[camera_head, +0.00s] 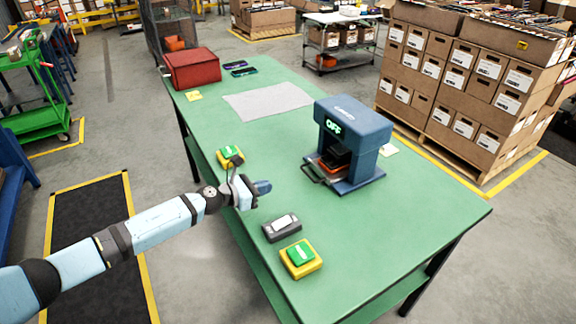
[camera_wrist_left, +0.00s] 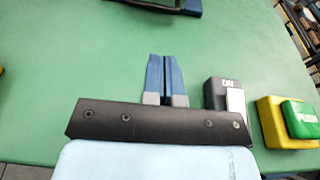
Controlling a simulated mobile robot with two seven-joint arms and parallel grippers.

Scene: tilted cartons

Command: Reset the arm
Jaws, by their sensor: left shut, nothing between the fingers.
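My left arm reaches in from the left in the head view. Its gripper (camera_head: 263,187) is over the near left edge of the green table (camera_head: 420,215), between two yellow boxes with green buttons. In the left wrist view the blue fingers of the gripper (camera_wrist_left: 165,80) are together with nothing between them. The far button box (camera_head: 230,156) is just behind the gripper, partly hidden by the arm. The near button box (camera_head: 301,258) is in front of it. My right gripper is not in view.
A blue machine (camera_head: 353,140) reading "OFF" stands right of the gripper. A dark grey device (camera_head: 281,228) lies close in front. A red box (camera_head: 192,69), a grey sheet (camera_head: 267,101) and dark phone-like items are farther back. Stacked cartons (camera_head: 470,85) stand beyond the table.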

